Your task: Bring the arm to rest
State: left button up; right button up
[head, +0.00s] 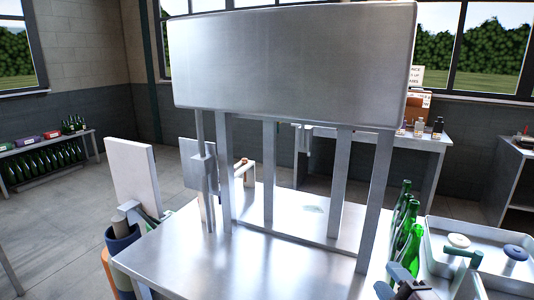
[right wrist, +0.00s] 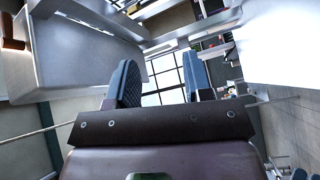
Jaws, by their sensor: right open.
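My right gripper (head: 396,282) is at the bottom edge of the head view, to the right of the steel machine table, close to the green bottles (head: 405,235). Only part of it shows there. In the right wrist view its two blue padded fingers (right wrist: 160,75) stand apart with nothing between them, beyond a dark bar. The green bottles stand in a row at the table's right side, beside a pale tray (head: 436,262). My left gripper is not seen in the head view.
A steel machine with a large box hood (head: 290,65) on posts stands on the table (head: 190,262) ahead. A blue bin (head: 122,243) and a white panel (head: 132,180) stand at the left. Open floor (head: 55,215) lies further left. A bench (head: 425,145) stands behind.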

jog(key=s+d+f+m+g+h, duration=0.4)
jog(key=s+f+m+g+h, duration=0.25)
jog(key=s+f+m, duration=0.5)
jog(key=s+a+f+m+g+y, duration=0.1)
jog(key=s+f+m+g, duration=0.2)
jog(key=s, duration=0.4)
jog(key=s+f+m+g+y, duration=0.1)
jog(key=s+m+g, duration=0.2)
jog(key=s+g, duration=0.35)
jog(key=w+f+t+b, duration=0.2)
jog(key=f+t+b, duration=0.2)
jog(key=f, duration=0.6)
jog(key=w+f+n+t+b, duration=0.1)
jog(key=w+f+t+b, duration=0.2)
jog(key=f, duration=0.8)
jog(key=shift+w+a+f+t+b, duration=0.15)
jog(key=shift+f+t+b, duration=0.1)
jog(key=shift+t+b, duration=1)
jog(key=shift+g+y, duration=0.25)
